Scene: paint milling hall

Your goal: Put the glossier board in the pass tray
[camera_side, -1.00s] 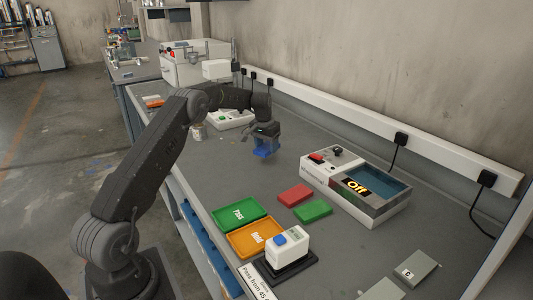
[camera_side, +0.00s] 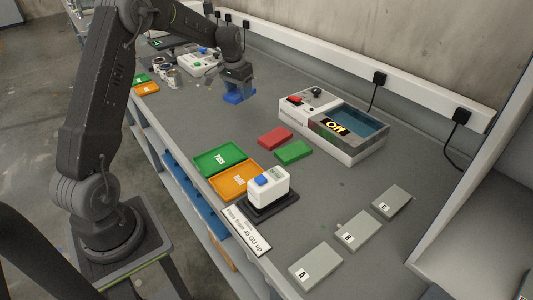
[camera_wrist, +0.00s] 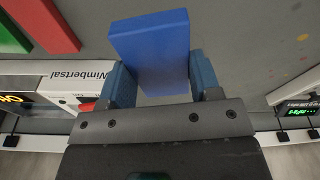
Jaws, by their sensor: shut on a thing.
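My gripper (camera_side: 237,78) is shut on a blue block (camera_side: 239,97) over the back part of the bench. In the wrist view the block (camera_wrist: 150,48) sits between the two blue fingers (camera_wrist: 163,82). Three grey boards lie at the front right: board A (camera_side: 318,268), board B (camera_side: 361,228) and board C (camera_side: 394,199). I cannot tell their gloss apart. The green pass tray (camera_side: 210,168) lies left of centre, empty, beside the orange hold tray (camera_side: 226,190). A white meter (camera_side: 272,188) with a blue button stands on a dark pad. A sign (camera_side: 247,230) reads "Pass from 45 GU up".
A red slab (camera_side: 275,138) and a green slab (camera_side: 293,152) lie mid-bench. A white machine (camera_side: 333,125) with a blue-lined basin and an "Off" display stands behind them. Small jars (camera_side: 172,75) and another device (camera_side: 197,62) stand farther back. A grey shelf (camera_side: 470,235) is at right.

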